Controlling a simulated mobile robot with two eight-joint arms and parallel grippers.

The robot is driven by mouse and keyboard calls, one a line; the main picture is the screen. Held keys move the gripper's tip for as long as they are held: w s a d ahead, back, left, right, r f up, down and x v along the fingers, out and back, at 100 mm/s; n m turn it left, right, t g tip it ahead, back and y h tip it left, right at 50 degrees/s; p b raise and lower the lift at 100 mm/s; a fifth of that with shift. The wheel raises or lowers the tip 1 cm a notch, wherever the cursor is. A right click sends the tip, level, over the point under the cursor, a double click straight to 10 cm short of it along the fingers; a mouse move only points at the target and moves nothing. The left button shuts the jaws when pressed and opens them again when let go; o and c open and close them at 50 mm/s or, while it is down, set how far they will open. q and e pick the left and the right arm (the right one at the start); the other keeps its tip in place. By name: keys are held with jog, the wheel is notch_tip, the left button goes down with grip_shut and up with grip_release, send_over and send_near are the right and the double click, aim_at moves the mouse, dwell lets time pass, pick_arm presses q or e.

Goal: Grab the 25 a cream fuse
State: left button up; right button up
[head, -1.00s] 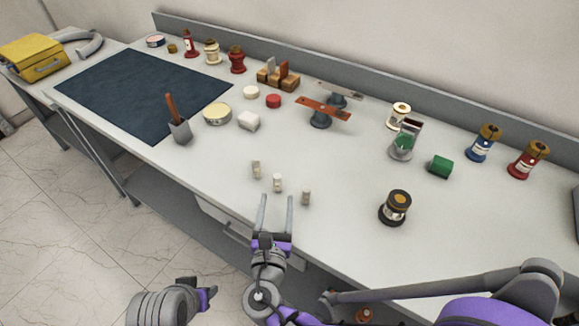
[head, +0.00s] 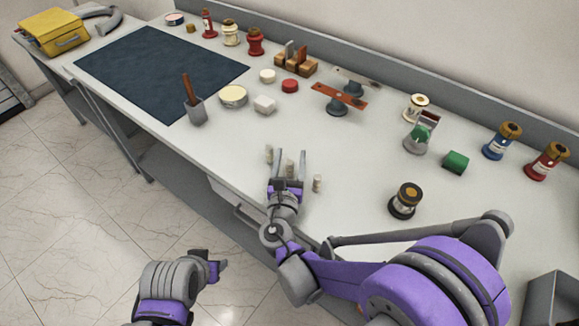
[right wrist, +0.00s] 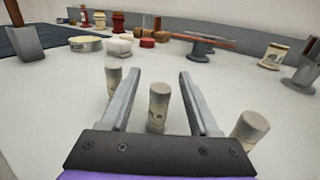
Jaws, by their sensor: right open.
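Three small pale cylindrical fuses stand upright in a loose row near the table's front edge. Their markings are too small to read, so I cannot tell which is the 25 A one. In the right wrist view they are a left fuse (right wrist: 113,82), a middle fuse (right wrist: 158,108) and a right fuse (right wrist: 247,130). My right gripper (head: 287,156) is open, and its fingers (right wrist: 159,75) lie either side of the middle fuse without visibly gripping it. The left and right fuses stand outside the fingers. My left gripper (head: 213,268) is low over the floor; its jaws are unclear.
A black-and-gold spool-shaped part (head: 405,200) stands right of the fuses. A green block (head: 455,162), a white block (head: 265,104) and a grey cup (head: 195,110) stand further back on the table. The table (head: 350,165) is clear between the fuses and the spool.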

jog(key=shift+w+d, duration=0.1)
jog(key=shift+w, duration=0.6)
jog(key=shift+s, duration=0.1)
jog(key=shift+c, duration=0.4)
grip_shut()
jog(key=shift+r, duration=0.15)
notch_tip(320, 180, up, 10)
jog(key=p, duration=0.1)
jog(key=shift+p, duration=0.35)
